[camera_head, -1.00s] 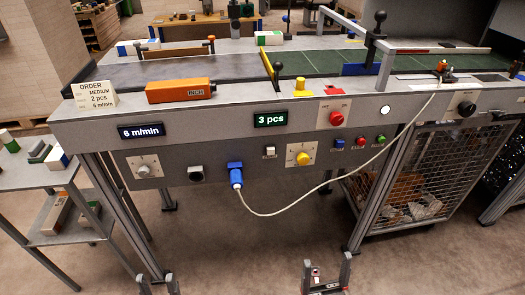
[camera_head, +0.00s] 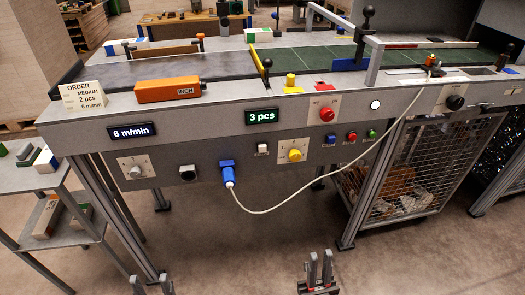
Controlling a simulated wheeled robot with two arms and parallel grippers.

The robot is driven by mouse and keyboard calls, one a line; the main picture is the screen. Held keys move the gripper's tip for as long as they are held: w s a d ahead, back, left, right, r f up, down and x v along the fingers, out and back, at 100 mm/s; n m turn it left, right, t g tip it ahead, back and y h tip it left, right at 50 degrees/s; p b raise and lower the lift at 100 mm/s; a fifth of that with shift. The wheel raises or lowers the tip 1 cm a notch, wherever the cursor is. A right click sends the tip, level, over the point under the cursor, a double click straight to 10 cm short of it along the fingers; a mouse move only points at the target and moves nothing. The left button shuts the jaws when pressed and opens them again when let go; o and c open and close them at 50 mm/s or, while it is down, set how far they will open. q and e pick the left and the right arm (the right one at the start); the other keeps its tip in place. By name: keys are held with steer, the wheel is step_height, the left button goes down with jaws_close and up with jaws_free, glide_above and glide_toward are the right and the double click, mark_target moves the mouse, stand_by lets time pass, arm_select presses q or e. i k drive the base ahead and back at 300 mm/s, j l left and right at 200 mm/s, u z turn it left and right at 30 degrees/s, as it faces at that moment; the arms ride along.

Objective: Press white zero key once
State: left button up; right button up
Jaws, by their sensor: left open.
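The white key (camera_head: 263,149) is a small pale square button on the front panel (camera_head: 215,174), below the "3 pcs" display (camera_head: 262,116) and left of the yellow knob (camera_head: 295,155). Its marking is too small to read. My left gripper (camera_head: 152,284) is open and empty at the bottom edge, below the panel's left part. My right gripper (camera_head: 320,268) is empty at the bottom, well below the panel and right of the white key. Its two fingers stand close together with a narrow gap. Neither gripper touches the panel.
Blue (camera_head: 331,140), red (camera_head: 351,136) and green (camera_head: 372,134) keys sit right of the yellow knob. A blue plug (camera_head: 228,174) with a hanging white cable (camera_head: 300,203) is near the white key. A mesh cage (camera_head: 415,175) stands at the right.

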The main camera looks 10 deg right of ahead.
mark_target(261, 149)
steer(key=i+j, duration=0.1)
steer(key=j, duration=0.25)
steer(key=i+j, duration=0.15)
steer(key=j, duration=0.2)
steer(key=i+j, duration=0.1)
steer(key=j, duration=0.25)
steer(key=i+j+z, duration=0.1)
steer(key=j, duration=0.25)
